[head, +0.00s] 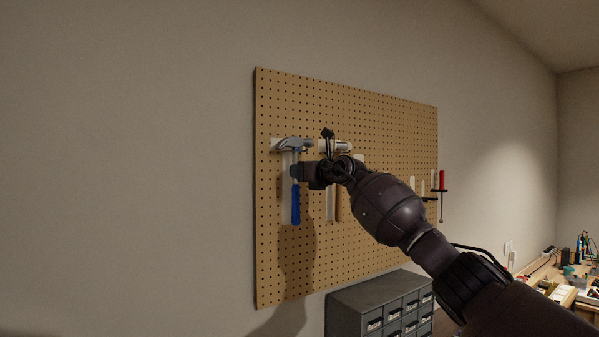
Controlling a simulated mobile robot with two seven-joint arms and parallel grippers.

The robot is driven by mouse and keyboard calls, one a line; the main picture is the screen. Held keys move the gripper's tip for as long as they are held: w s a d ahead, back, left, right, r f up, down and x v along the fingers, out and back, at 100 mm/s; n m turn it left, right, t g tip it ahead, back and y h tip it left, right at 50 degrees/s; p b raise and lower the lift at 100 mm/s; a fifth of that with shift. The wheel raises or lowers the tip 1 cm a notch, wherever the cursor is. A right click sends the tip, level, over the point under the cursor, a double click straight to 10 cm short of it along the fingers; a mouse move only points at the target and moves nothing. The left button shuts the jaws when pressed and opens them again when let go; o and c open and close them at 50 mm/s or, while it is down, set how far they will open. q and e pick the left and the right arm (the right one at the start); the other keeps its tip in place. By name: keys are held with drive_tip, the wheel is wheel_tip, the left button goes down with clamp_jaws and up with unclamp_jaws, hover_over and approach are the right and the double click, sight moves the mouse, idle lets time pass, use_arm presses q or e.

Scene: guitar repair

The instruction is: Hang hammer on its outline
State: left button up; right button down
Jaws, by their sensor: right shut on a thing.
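The hammer (296,203) has a grey claw head and a blue handle. It is upright, head up, in front of the left part of the pegboard (350,260). A white hammer-shaped outline (286,206) shows just behind it and slightly to its left. My right gripper (297,171) is shut on the hammer's shaft, below the head, reaching in from the right. I cannot tell whether the hammer touches the board. My left gripper is not in view.
A second hammer with a wooden handle (338,207) hangs just right, partly behind my right arm. A grey drawer cabinet (375,294) stands below. A cluttered workbench (562,276) is at far right.

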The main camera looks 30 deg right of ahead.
drive_tip(key=shift+f, duration=0.1)
idle(0.3)
drive_tip(key=c, duration=1.1)
unclamp_jaws()
drive_tip(key=shift+o, duration=0.2)
drive_tip(key=shift+f, duration=0.15)
drive_tip(key=b+v, duration=0.4)
drive_tip(key=v, duration=0.7)
drive_tip(key=shift+w, duration=0.1)
